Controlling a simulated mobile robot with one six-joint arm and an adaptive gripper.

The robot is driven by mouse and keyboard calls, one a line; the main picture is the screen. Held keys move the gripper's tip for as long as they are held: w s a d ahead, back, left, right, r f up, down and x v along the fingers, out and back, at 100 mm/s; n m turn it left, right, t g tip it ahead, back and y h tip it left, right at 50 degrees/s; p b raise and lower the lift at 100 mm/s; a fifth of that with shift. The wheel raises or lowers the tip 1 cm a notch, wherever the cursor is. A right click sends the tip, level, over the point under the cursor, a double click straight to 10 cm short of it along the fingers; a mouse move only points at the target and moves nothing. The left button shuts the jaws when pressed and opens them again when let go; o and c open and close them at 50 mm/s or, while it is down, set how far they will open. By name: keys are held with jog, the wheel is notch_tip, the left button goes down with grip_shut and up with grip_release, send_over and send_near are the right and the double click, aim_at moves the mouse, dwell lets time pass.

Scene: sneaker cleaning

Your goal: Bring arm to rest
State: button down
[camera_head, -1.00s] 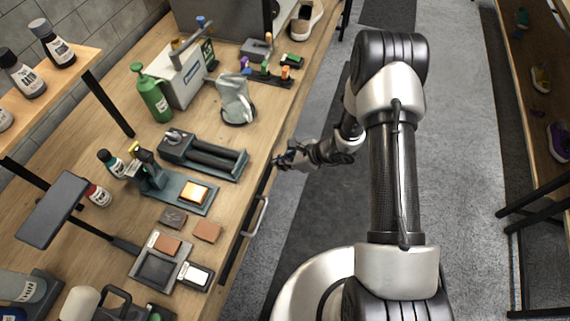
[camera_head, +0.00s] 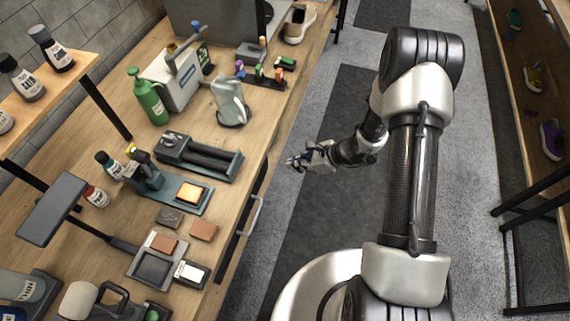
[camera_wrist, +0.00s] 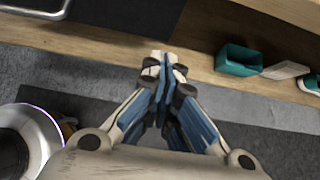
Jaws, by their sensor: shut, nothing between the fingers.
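My gripper (camera_head: 292,163) is off the right edge of the workbench (camera_head: 222,243), over the dark floor mat (camera_head: 330,180). In the wrist view my gripper (camera_wrist: 166,62) has its fingers together with nothing between them. My arm (camera_head: 412,170) is folded, with its upper link upright at the right and the wrist reaching left toward the bench. The gripper is apart from the bench and touches nothing that I can see.
The bench holds a green spray bottle (camera_head: 148,96), a roller device (camera_head: 198,157), a grey-white cloth-like item (camera_head: 229,101) and a sneaker (camera_head: 299,24). A bench handle (camera_head: 254,216) sticks out at the edge. A shelf rack with shoes (camera_head: 552,138) stands right. The aisle floor is open.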

jog(key=p+v, duration=0.1)
jog(key=v, duration=0.4)
jog(key=shift+s+d+r, duration=0.1)
jog(key=shift+d+r, duration=0.15)
jog(key=shift+r, duration=0.05)
